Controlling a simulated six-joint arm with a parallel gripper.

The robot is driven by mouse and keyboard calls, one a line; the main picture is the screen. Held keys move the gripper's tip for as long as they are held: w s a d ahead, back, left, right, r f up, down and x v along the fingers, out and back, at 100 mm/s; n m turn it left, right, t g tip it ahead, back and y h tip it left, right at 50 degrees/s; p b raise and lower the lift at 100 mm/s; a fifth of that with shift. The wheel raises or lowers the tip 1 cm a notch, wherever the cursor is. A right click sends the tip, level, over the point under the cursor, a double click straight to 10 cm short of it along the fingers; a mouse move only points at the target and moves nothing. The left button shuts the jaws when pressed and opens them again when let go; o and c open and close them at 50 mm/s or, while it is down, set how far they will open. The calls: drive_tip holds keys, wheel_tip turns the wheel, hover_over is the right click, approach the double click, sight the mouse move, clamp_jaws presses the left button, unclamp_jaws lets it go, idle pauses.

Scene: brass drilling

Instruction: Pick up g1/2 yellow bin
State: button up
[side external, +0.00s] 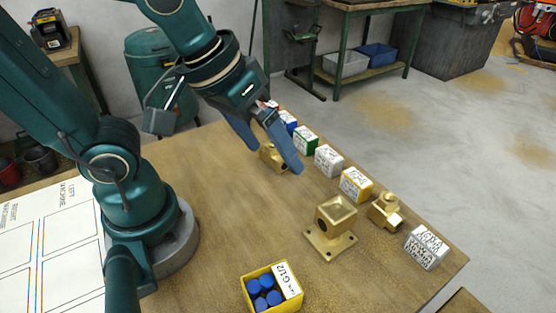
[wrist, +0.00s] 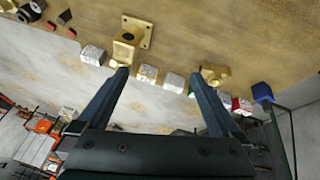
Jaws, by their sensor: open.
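The yellow bin (side external: 247,297) marked G-1/2 stands on the table near the bottom of the side view. It holds several blue round-topped pieces (side external: 262,299) and has a white label on its right side. I cannot make it out in the wrist view. My gripper (side external: 277,158) is open, above the far part of the table and well away from the bin. In the side view its fingers overlap a brass fitting (side external: 268,157), partly hidden behind them. In the wrist view the open gripper (wrist: 160,74) shows no object held between its fingertips.
A brass block on a flanged base (side external: 333,239) stands mid-table, with another brass fitting (side external: 385,211) to its right. A row of labelled boxes, including a white one (side external: 328,160) and a yellow one (side external: 355,185), lines the far edge. A grey box (side external: 426,249) stands near the right corner.

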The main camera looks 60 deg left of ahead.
drive_tip(key=d+f+m+g, duration=0.1)
drive_tip(key=d+f+g, duration=0.2)
drive_tip(key=d+f, duration=0.3)
drive_tip(key=m+g, duration=0.2)
drive_tip(key=m, duration=0.1)
hover_over(273, 299)
drive_tip(key=f, duration=0.4)
drive_tip(key=shift+w+y, duration=0.3)
drive_tip(key=shift+w, duration=0.05)
drive_tip(key=shift+s+f, duration=0.15)
drive_tip(key=shift+s, duration=0.15)
drive_tip(key=shift+s+d+f, duration=0.1)
drive_tip(key=shift+f, duration=2.4)
drive_tip(key=c, duration=1.3)
drive_tip(key=shift+c, duration=0.5)
drive_tip(key=shift+r, duration=0.1)
